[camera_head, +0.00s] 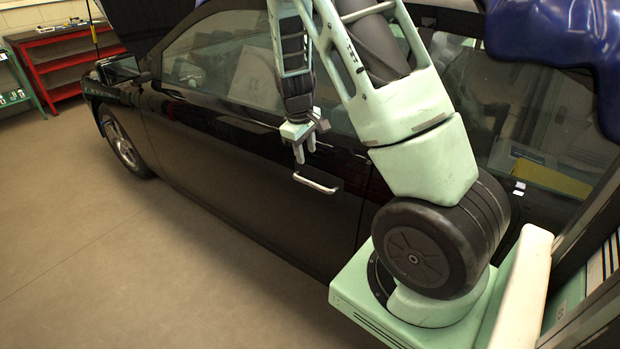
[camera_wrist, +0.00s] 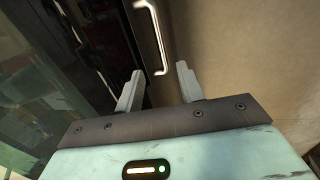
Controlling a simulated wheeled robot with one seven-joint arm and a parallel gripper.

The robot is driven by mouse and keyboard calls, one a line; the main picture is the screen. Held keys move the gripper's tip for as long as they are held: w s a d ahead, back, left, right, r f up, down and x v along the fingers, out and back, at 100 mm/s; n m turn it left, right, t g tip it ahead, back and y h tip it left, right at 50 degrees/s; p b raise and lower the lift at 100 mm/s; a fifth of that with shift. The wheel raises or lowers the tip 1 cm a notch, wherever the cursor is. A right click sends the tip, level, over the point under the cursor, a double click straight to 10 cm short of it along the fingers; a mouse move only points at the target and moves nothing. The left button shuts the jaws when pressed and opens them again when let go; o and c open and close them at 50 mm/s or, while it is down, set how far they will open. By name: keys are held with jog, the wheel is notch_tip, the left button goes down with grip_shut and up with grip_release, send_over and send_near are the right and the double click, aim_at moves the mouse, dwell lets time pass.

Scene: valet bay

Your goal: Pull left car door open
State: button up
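A black car stands along the middle of the head view, and its left front door (camera_head: 240,165) is shut. A silver bar handle (camera_head: 316,183) sits on the door near its rear edge. In the wrist view the handle (camera_wrist: 153,40) runs up from just beyond the fingertips, lying between the two fingers' lines. My gripper (camera_head: 305,152) is just above the handle in the head view and appears apart from it. In the wrist view its two grey fingers (camera_wrist: 160,82) are spread with nothing between them at the tips.
Bare floor (camera_head: 150,265) lies open beside the car. A red shelf unit (camera_head: 62,65) stands at the back left, with a green rack (camera_head: 18,85) by it. The side mirror (camera_head: 120,69) juts out near the front. A blue cover (camera_head: 560,35) lies on the roof.

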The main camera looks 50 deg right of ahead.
aim_at(311, 182)
jog(key=f, duration=0.3)
jog(key=d+f, duration=0.1)
jog(key=f, duration=0.3)
jog(key=d+f, duration=0.1)
jog(key=f, duration=0.3)
jog(key=shift+w+f, duration=0.1)
jog(key=shift+f, duration=0.05)
